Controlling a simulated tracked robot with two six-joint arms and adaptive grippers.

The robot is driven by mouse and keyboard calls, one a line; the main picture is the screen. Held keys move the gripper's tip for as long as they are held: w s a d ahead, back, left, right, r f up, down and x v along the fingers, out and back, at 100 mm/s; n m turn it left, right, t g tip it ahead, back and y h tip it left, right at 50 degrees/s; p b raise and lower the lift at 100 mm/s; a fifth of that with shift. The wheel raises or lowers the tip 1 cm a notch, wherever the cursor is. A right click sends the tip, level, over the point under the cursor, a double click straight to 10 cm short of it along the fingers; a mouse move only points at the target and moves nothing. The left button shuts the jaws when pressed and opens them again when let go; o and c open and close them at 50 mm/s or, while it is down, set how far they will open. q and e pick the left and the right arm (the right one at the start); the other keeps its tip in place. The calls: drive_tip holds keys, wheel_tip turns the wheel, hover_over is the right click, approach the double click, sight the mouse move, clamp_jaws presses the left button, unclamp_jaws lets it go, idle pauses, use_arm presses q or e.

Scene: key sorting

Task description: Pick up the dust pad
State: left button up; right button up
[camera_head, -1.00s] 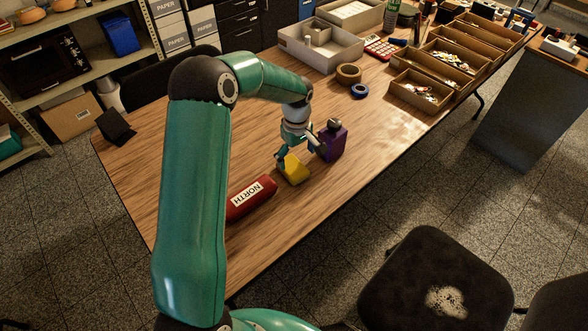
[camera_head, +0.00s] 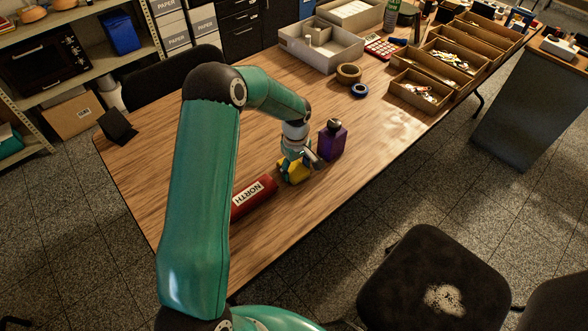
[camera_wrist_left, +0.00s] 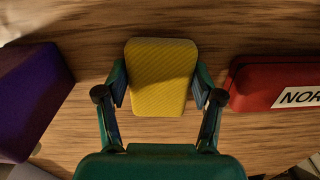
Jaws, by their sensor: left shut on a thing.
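The dust pad (camera_head: 295,171) is a small yellow block with a ribbed face on the wooden table. It also shows in the left wrist view (camera_wrist_left: 161,77), between the two fingers. My left gripper (camera_head: 297,167) is shut on the pad, one finger against each side. In the left wrist view the left gripper (camera_wrist_left: 161,92) has its fingertips touching the pad's left and right edges. I cannot tell whether the pad is lifted off the table. Part of the pad is hidden by the gripper in the head view. My right gripper is not in view.
A purple bottle (camera_head: 332,143) stands close to the right of the gripper. A red case marked NORTH (camera_head: 253,197) lies to the left. Tape rolls (camera_head: 348,73), a grey tray (camera_head: 320,47) and wooden boxes (camera_head: 420,91) are farther back. The table's left half is mostly clear.

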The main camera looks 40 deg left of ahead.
sight(296, 169)
use_arm(q)
drive_tip(key=shift+r, duration=0.1)
wheel_tip(296, 169, up, 20)
drive_tip(key=b, duration=0.1)
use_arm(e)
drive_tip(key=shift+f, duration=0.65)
use_arm(q)
drive_tip(key=o, duration=0.3)
drive_tip(key=c, duration=0.4)
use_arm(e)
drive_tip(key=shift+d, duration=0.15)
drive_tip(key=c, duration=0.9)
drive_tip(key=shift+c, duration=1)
use_arm(q)
drive_tip(key=d+f+m, duration=0.5)
drive_tip(key=d, duration=0.2)
drive_tip(key=d+f+m, duration=0.5)
drive_tip(key=d, duration=0.2)
drive_tip(key=w+d+f+m, duration=0.1)
drive_tip(key=d+f+m, duration=0.4)
drive_tip(key=d, duration=0.3)
drive_tip(key=shift+f+m, duration=0.15)
drive_tip(key=shift+m, duration=0.45)
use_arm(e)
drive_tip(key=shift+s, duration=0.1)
